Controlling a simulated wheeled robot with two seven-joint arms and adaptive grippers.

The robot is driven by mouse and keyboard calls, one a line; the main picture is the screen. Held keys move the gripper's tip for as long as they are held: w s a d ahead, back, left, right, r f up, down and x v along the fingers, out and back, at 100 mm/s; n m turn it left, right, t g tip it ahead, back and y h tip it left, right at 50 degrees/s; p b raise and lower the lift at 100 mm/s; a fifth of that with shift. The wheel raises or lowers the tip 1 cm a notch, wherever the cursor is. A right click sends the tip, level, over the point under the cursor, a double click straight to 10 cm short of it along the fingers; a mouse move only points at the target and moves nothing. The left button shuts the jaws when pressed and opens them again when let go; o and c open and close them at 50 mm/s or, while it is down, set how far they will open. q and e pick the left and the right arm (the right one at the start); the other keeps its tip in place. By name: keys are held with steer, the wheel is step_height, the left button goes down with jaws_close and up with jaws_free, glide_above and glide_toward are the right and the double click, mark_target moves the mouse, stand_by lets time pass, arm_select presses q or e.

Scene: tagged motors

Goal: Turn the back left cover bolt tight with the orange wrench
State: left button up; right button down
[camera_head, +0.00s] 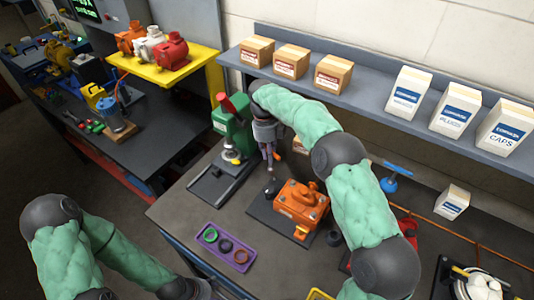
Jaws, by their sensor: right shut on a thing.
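An orange motor housing (301,203) with a cover sits on a dark mat (263,214) on the workbench. Its cover bolts are too small to tell apart. My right gripper (271,158) points down behind and left of the housing, beside the green press. It is shut on the orange wrench, of which only a small orange bit shows at the fingertips. A dark rounded thing (272,187) lies below it at the mat's back edge. My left gripper (197,289) is at the bottom edge, partly cut off; its fingers cannot be made out.
A green press (234,127) with a red handle stands left of my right gripper. A purple tray (226,247) with several rings lies in front. A shelf (363,98) with boxes runs along the back wall. My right arm hides part of the bench on the right.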

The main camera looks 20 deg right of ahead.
arm_select(q)
steer(key=shift+o, duration=0.4)
steer(key=f+b, duration=0.4)
steer(key=shift+s+d+f, duration=0.15)
steer(key=shift+s+f, duration=0.15)
steer(key=shift+s, duration=0.05)
steer(key=shift+o, duration=1.1)
steer(key=shift+s+f+b, duration=0.1)
steer(key=shift+f+b, duration=0.05)
steer(key=shift+b, duration=0.25)
steer(key=shift+r+p, duration=0.3)
steer(key=shift+p, duration=0.05)
steer(key=shift+w+r+p, duration=0.25)
steer(key=shift+r+p, duration=0.2)
steer(key=shift+r, duration=0.05)
steer(key=c, duration=0.3)
steer(key=r+p, duration=0.2)
steer(key=p, duration=0.1)
steer(key=shift+w+r, duration=0.25)
steer(key=shift+r, duration=0.15)
arm_select(e)
steer(key=s+d+n+t, duration=0.1)
steer(key=s+d+n, duration=0.1)
steer(key=n, duration=0.9)
steer(key=s+d+n+t, duration=0.1)
steer(key=s+d+n, duration=0.2)
steer(key=n, duration=0.8)
steer(key=shift+s+d+n+t, duration=0.3)
steer(key=shift+s+d, duration=0.05)
steer(key=shift+d, duration=0.9)
